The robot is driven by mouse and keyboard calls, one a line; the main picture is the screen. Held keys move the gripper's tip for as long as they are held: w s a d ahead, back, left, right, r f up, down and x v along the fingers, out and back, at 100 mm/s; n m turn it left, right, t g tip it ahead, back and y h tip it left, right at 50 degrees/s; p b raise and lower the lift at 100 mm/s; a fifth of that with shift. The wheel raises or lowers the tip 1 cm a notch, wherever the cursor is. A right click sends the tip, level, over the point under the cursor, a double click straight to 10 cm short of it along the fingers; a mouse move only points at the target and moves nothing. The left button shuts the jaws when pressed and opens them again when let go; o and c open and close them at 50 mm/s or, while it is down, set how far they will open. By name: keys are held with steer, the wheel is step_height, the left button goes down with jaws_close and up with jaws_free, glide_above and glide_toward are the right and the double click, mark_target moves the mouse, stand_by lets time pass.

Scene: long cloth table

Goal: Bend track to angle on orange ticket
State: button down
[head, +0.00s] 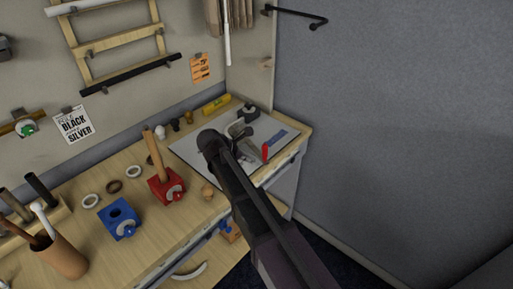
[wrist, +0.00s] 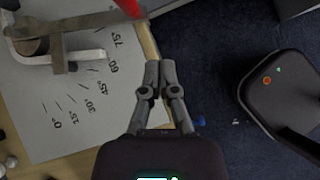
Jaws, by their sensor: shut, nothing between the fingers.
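The orange ticket (head: 200,68) hangs on the back wall, its writing too small to read. A pale sheet (wrist: 60,130) with angle marks from 0° to 75° lies on the bench; it also shows in the head view (head: 190,150). On it is a bending fixture with a grey-brown bar (wrist: 98,24) and a red handle (wrist: 129,7), also in the head view (head: 265,151). A pale bent strip (wrist: 85,56), perhaps the track, lies near the 60 and 75 marks; its exact angle is unclear. My gripper (wrist: 160,66) is shut and empty beside the sheet, near the bench edge, apart from the handle.
A blue block (head: 120,220), a red block (head: 166,186) with a wooden handle, and several rings stand left on the bench. A yellow level (head: 215,104) lies at the back. A grey wall (head: 400,100) bounds the right.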

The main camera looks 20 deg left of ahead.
mark_target(263, 153)
steer(key=a, duration=0.1)
steer(key=s+a+r+n, duration=0.1)
steer(key=a, duration=0.1)
steer(key=a+r+n+t, duration=0.1)
steer(key=shift+s+a+r+p, duration=0.1)
steer(key=shift+s+a+p, duration=0.1)
steer(key=shift+a+p, duration=0.15)
steer(key=shift+w+d, duration=0.1)
steer(key=w+d+r+b+x, duration=0.1)
steer(key=b+x, duration=0.5)
steer(key=x, duration=0.6)
steer(key=shift+w+r+b, duration=0.2)
steer(key=shift+w+b, duration=0.2)
steer(key=shift+w, duration=0.1)
steer(key=shift+d, duration=0.15)
steer(key=shift+w+d, duration=0.35)
steer(key=shift+w, duration=0.15)
